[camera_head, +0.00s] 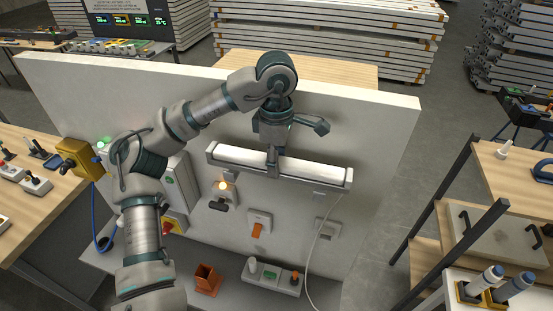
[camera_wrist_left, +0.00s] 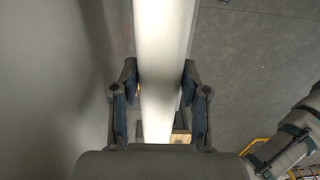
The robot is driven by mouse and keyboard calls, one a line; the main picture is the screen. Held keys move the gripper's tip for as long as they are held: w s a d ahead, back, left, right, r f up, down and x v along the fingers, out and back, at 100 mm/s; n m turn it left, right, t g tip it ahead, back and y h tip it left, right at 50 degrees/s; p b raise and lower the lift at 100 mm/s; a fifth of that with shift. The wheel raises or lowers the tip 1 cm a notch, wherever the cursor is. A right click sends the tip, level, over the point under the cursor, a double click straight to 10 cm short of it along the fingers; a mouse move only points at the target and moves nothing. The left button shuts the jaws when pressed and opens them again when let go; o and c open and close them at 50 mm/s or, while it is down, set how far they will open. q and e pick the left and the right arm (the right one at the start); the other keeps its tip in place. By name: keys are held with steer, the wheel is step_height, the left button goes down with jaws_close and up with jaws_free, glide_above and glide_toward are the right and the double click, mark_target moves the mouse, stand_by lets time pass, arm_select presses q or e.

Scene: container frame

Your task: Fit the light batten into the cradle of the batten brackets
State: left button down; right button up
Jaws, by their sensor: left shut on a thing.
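The light batten (camera_head: 310,172) is a long white bar with grey end caps. It lies across the upper front of the upright white panel, its right end a little lower in the picture. My left gripper (camera_head: 273,160) comes over the panel's top edge and is shut on the batten near its middle. In the left wrist view, the batten (camera_wrist_left: 165,50) runs between the two dark fingers of the gripper (camera_wrist_left: 160,88). Small grey pieces that may be the batten brackets show just below the batten; I cannot tell whether it sits in their cradle. My right gripper is out of view.
The white panel (camera_head: 385,125) carries a lit switch unit (camera_head: 222,190), a socket with an orange piece (camera_head: 259,224) and a grey box (camera_head: 327,230). A white cable hangs from the batten's right part. An orange bin (camera_head: 207,279) and a button box (camera_head: 270,277) stand below.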

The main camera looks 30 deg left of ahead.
arm_select(q)
steer(key=shift+d+f, duration=0.1)
steer(key=shift+f, duration=0.05)
steer(key=shift+d+f+b, duration=0.1)
steer(key=shift+f+b, duration=0.35)
steer(key=shift+f, duration=0.1)
steer(key=shift+f, duration=0.1)
steer(key=shift+a+p, duration=0.35)
stand_by(0.4)
steer(key=shift+f+b, duration=0.55)
steer(key=shift+f, duration=0.3)
stand_by(1.2)
steer(key=shift+c, duration=2.4)
jaws_free()
